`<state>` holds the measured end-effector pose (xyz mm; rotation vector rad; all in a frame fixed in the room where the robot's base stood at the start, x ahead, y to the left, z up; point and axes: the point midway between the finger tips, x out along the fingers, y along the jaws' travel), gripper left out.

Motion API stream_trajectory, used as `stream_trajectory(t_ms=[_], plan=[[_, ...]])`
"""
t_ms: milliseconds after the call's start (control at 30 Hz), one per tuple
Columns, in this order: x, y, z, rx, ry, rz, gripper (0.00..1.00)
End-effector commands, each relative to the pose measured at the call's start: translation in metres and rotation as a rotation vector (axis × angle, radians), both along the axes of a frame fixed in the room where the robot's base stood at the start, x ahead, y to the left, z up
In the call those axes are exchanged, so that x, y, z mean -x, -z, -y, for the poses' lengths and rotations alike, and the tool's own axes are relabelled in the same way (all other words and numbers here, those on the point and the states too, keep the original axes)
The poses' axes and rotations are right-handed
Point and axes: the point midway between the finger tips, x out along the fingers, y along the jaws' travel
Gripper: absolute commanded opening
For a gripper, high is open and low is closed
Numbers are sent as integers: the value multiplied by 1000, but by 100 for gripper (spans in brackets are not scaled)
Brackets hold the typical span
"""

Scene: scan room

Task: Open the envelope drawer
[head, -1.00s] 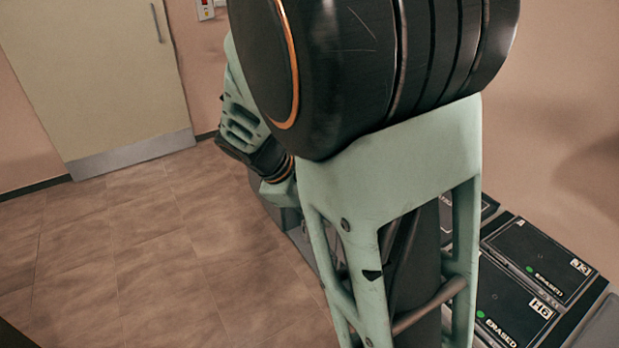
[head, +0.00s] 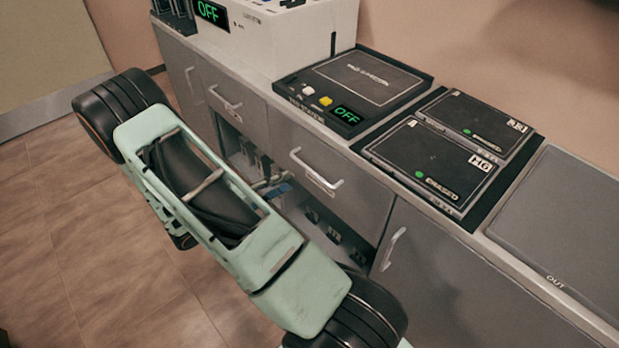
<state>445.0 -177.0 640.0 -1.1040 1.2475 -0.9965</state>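Two grey drawers sit side by side under the counter in the head view. The left drawer (head: 240,88) and the right drawer (head: 345,195) each have a bar handle and a small label too small to read. I cannot tell which is the envelope drawer. Both fronts look closed. My pale green arm crosses in front of the cabinet and hides most of the area where my gripper could be. A small grey and blue piece (head: 275,188) shows past the arm, below the drawers. I cannot tell whether it is part of my gripper.
An open shelf (head: 335,237) with dark items lies below the drawers. A cabinet door (head: 440,285) is at the right. On the counter are a white machine reading OFF (head: 285,35), a black device (head: 365,80), two black cases (head: 430,160) and an OUT tray (head: 570,230). Floor at left is clear.

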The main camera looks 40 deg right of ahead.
Motion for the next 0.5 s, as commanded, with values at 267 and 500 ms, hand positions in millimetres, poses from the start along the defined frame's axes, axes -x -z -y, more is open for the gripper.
stream_trajectory(t_ms=[267, 500], plan=[[-2, 11, 46, 1, 6, 0, 25], [-5, 18, 85, 0, 5, 1, 25]])
